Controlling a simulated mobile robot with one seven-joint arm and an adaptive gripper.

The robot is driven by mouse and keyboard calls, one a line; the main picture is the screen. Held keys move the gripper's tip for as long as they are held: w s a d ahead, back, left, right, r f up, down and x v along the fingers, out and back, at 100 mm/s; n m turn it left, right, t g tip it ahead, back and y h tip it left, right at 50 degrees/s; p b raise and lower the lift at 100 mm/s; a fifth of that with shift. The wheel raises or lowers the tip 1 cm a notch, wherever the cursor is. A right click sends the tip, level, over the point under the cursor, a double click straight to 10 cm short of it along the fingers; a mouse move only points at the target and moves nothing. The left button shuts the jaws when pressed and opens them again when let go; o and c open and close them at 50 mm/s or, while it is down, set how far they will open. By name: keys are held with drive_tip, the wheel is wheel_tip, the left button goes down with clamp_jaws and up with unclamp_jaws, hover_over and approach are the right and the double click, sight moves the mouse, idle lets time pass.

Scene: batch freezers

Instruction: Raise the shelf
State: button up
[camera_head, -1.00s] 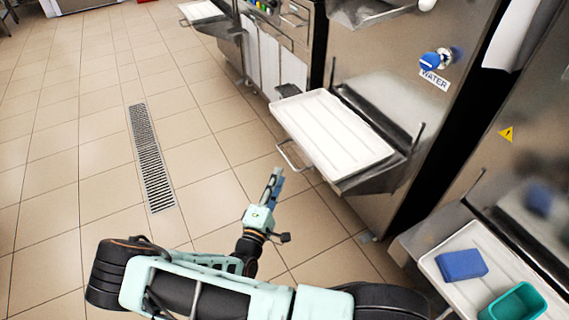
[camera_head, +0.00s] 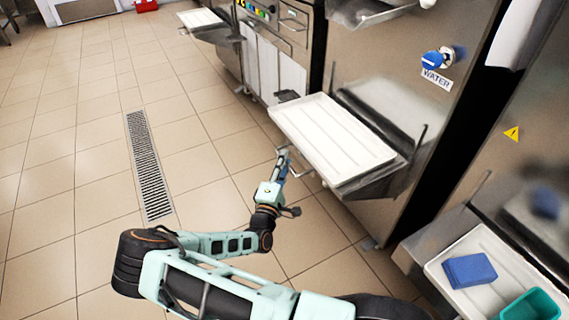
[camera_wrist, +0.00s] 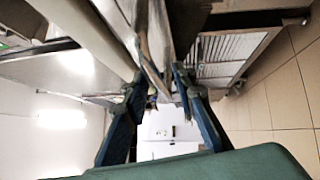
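The shelf (camera_head: 345,183) is a folding metal ledge with a white ribbed tray (camera_head: 335,135) on it, lowered to about level on the front of a steel machine. A thin looped handle (camera_head: 305,172) hangs at its left edge. My gripper (camera_head: 284,158) is at that left edge, beside the handle. In the wrist view, the two dark blue fingers of my gripper (camera_wrist: 160,85) are apart. Metal parts of the shelf run down between and beyond them. I cannot tell whether the fingers touch the handle.
A blue WATER knob (camera_head: 434,60) sits on the machine front above the shelf. At right, another tray (camera_head: 437,268) holds a blue sponge (camera_head: 470,269) and a teal container (camera_head: 530,305). Another white-topped shelf (camera_head: 200,18) juts out farther back. The tiled floor at left is open, with a drain grate (camera_head: 148,165).

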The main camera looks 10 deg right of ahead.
drive_tip(key=shift+c, duration=0.2)
clamp_jaws()
idle(0.3)
wheel_tip(320, 180, up, 12)
drive_tip(key=p, duration=1.3)
drive_tip(key=shift+r+p, duration=0.25)
drive_tip(key=shift+p, duration=0.1)
drive_tip(key=shift+w, duration=0.1)
